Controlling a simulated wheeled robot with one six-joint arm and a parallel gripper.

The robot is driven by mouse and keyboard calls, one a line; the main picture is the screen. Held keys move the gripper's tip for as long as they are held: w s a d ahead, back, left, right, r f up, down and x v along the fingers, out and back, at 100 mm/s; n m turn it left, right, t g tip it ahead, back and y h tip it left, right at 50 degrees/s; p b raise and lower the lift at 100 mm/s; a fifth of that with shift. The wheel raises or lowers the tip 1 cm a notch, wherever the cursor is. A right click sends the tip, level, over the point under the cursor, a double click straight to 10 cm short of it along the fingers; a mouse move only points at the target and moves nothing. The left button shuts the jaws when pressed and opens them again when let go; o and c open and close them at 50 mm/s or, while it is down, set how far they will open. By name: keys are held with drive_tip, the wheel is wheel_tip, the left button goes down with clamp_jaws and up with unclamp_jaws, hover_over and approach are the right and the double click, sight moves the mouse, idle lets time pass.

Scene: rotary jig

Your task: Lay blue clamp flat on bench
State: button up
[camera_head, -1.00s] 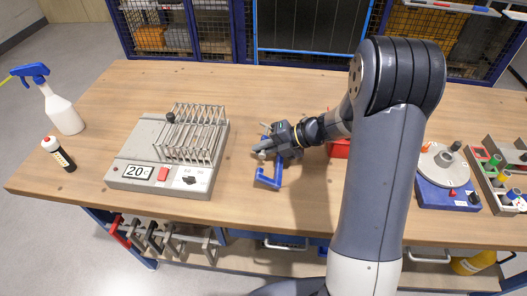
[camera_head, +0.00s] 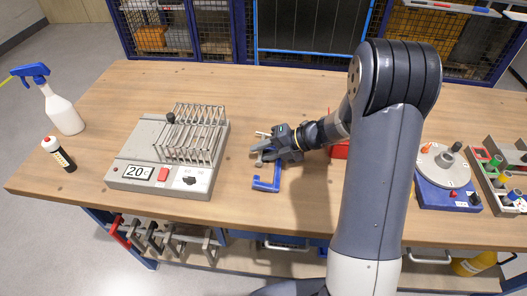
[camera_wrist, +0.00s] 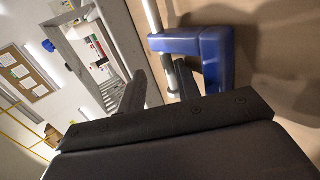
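The blue clamp (camera_head: 268,185) lies on the wooden bench (camera_head: 310,215), right of the grey jig, and looks flat there. Its blue frame and silver screw also show in the wrist view, where the blue frame (camera_wrist: 214,58) is close beyond my fingers. My gripper (camera_head: 264,153) is low over the bench at the clamp's far end and hides part of it. In the wrist view my two fingers (camera_wrist: 160,90) are apart. The clamp's rod shows beside the right finger, with a gap to the left finger.
The grey jig (camera_head: 125,180) with a wire rack and a display reading 20 stands to the left. A blue-based rotary device (camera_head: 450,195) is at right. The bench front is clear.

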drive_tip(key=v, duration=1.2)
